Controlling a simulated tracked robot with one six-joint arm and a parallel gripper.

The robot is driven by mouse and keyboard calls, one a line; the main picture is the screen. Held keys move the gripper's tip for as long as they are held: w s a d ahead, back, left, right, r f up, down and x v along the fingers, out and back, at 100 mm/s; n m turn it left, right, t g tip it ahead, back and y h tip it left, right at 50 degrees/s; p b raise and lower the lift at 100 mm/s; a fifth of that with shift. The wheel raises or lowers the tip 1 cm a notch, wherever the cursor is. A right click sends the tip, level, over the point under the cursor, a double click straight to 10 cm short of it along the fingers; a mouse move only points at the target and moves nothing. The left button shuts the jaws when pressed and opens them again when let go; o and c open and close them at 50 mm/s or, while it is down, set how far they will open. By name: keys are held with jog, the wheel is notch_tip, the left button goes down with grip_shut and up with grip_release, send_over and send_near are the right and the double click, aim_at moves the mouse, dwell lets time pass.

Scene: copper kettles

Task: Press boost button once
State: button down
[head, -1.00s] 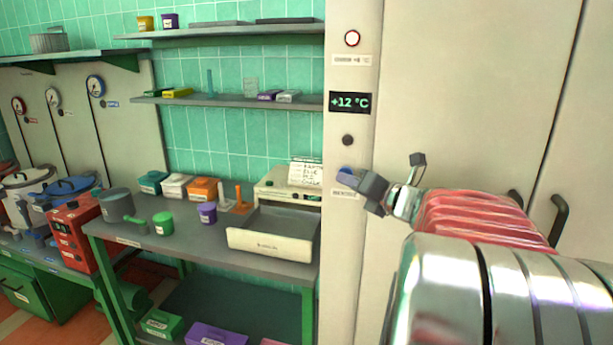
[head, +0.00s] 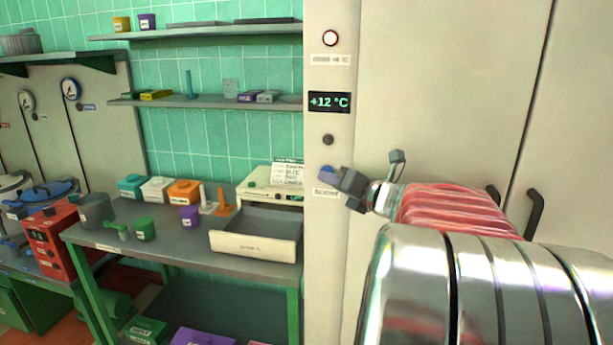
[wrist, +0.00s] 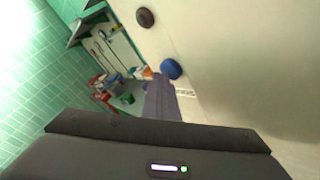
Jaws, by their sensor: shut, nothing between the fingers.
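A blue round button (head: 326,170) sits low on the cold-room's pale door-frame panel, above a small label too blurred to read surely. It also shows in the wrist view as a blue knob (wrist: 171,68). My gripper (head: 328,178) is shut and empty, its tip at the blue button and partly covering it in the head view. In the wrist view the shut fingers (wrist: 160,84) end just below the button. I cannot tell whether they touch it.
Pale doors with dark handles (head: 534,212) are at right.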

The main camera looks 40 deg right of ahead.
jog(key=shift+w+d, duration=0.1)
dwell(0.3)
dwell(0.3)
jog(key=shift+s+a, duration=0.5)
jog(key=shift+a, duration=0.2)
jog(key=s+a, duration=0.1)
jog(key=a, duration=0.1)
jog(key=s+a, duration=0.2)
dwell(0.5)
dwell(0.6)
